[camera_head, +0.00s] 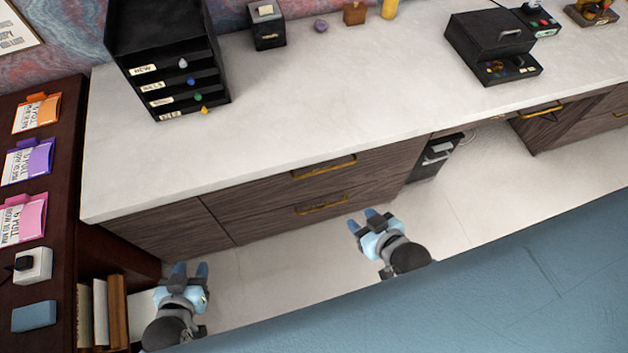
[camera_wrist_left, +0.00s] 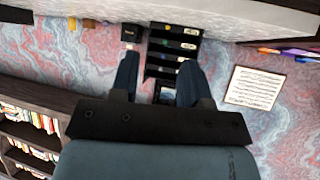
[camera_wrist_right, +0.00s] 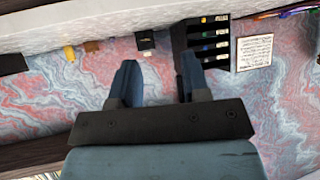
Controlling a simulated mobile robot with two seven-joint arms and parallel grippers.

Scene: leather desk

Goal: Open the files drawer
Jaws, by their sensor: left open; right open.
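A black organizer (camera_head: 165,50) with several labelled, stacked small drawers stands at the back left of the desk. Its drawers have coloured knobs and look shut; the labels are too small to tell surely which says files. It also shows in the left wrist view (camera_wrist_left: 172,51) and the right wrist view (camera_wrist_right: 207,42). My left gripper (camera_head: 188,270) is open and empty, low in front of the desk's left end. My right gripper (camera_head: 371,219) is open and empty, in front of the wooden desk drawers (camera_head: 300,190). Both are well apart from the organizer.
The pale desktop (camera_head: 330,100) is clear in the middle. A small black box (camera_head: 267,25) stands right of the organizer, and a black case (camera_head: 490,45) with an open tray is at the right. A dark shelf (camera_head: 50,260) with cards and books stands at the left.

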